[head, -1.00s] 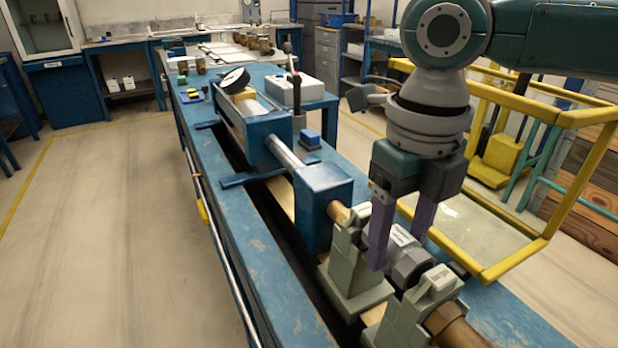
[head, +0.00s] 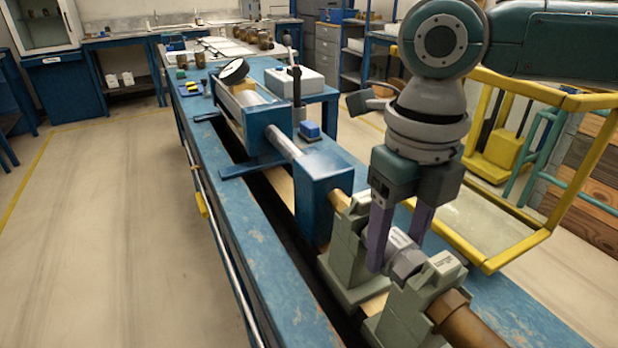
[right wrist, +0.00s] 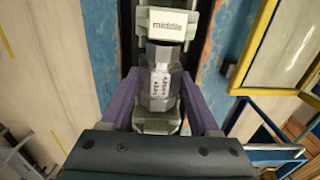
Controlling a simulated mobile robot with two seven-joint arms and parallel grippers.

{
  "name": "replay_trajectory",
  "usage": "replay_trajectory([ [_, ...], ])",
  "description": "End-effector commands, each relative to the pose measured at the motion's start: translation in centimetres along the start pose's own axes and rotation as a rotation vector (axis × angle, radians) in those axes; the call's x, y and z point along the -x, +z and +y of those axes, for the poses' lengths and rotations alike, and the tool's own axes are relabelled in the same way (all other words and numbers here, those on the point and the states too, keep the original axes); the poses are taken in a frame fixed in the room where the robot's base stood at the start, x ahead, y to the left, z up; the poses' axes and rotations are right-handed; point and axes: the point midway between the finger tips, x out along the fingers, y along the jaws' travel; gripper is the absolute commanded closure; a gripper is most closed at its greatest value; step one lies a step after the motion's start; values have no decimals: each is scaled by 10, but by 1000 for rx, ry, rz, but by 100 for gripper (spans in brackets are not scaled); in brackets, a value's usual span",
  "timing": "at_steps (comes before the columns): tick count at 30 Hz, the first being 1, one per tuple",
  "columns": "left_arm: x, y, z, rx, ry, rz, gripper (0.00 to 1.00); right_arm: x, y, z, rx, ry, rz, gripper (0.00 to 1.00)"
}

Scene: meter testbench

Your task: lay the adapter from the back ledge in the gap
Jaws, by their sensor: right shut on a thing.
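The adapter (head: 406,262) is a grey hexagonal fitting with a white label. My right gripper (head: 396,250) is shut on it, one purple finger on each side. The adapter sits between two grey-green stands, the far one (head: 345,262) and the near one (head: 412,305), at about the height of their tops. In the right wrist view the adapter (right wrist: 160,88) lies between the fingers, in line with a stand labelled "middle" (right wrist: 166,25). I cannot tell whether it rests on anything. My left gripper is out of view.
A brass pipe (head: 470,325) runs out of the near stand. A blue block (head: 323,190) with a cylinder and gauge (head: 234,71) lies along the blue bench (head: 235,230). A yellow-framed cage (head: 500,262) stands close on the right.

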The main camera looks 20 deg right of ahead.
Motion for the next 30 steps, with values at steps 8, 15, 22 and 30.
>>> replay_trajectory([
  [8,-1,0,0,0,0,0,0,-2,0,0,0,1,-1,100],
  [15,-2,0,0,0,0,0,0,-5,0,0,0,1,-1,100],
  [22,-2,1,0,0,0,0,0,-6,0,0,0,1,-1,100],
  [30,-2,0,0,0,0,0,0,-6,0,0,0,0,-1,11],
])
